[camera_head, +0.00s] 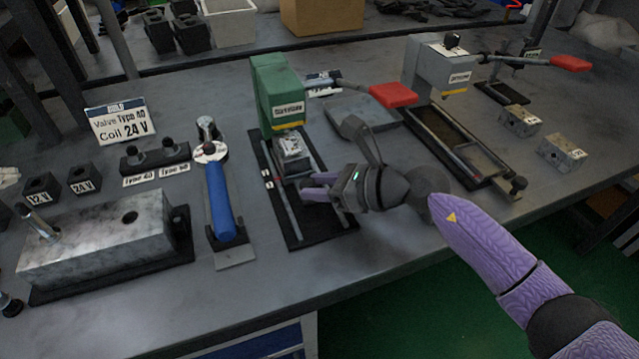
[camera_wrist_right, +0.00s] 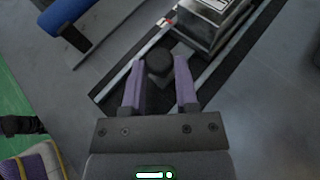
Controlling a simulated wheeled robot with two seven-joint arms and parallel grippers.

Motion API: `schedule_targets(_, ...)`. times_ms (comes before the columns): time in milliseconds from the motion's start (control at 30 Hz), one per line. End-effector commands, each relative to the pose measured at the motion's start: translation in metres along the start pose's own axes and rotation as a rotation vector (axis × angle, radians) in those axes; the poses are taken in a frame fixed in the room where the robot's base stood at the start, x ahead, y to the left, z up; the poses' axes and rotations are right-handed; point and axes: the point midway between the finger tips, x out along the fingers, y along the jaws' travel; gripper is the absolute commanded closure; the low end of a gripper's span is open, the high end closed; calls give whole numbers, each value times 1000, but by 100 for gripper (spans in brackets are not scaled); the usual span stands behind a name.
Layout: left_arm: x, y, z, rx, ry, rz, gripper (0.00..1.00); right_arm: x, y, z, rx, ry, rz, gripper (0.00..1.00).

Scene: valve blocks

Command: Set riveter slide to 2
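A green press (camera_head: 275,93) with a red-tipped lever (camera_head: 393,95) stands mid-table; its label is too small to read surely. Under its head a metal slide block (camera_head: 293,156) sits on a dark rail base (camera_head: 318,240) that runs toward the table's front edge. Small white number marks (camera_head: 267,180) lie beside the left rail. My right gripper (camera_head: 308,187) is low over the rails, just in front of the block. In the right wrist view its purple fingers stand apart on both sides of a black knob (camera_wrist_right: 160,61), next to the metal block (camera_wrist_right: 207,22). My left gripper is not in view.
A blue-handled tool (camera_head: 220,200) lies left of the rails, beside a large metal block (camera_head: 100,240). A grey press (camera_head: 437,75) with its own red lever (camera_head: 570,63) and long track stands right. Two small metal blocks (camera_head: 520,121) (camera_head: 562,152) lie further right.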

Motion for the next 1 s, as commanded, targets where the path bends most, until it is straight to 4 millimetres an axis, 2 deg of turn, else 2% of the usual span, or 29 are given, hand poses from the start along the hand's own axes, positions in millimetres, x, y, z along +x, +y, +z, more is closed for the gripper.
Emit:
schedule_targets(33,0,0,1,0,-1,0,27,0,0,0,0,0,-1,88)
schedule_targets(100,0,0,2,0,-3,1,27,0,0,0,0,0,-1,100)
schedule_targets(600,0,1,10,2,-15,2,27,0,0,0,0,0,-1,100)
schedule_targets(1000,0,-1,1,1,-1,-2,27,0,0,0,0,0,-1,100)
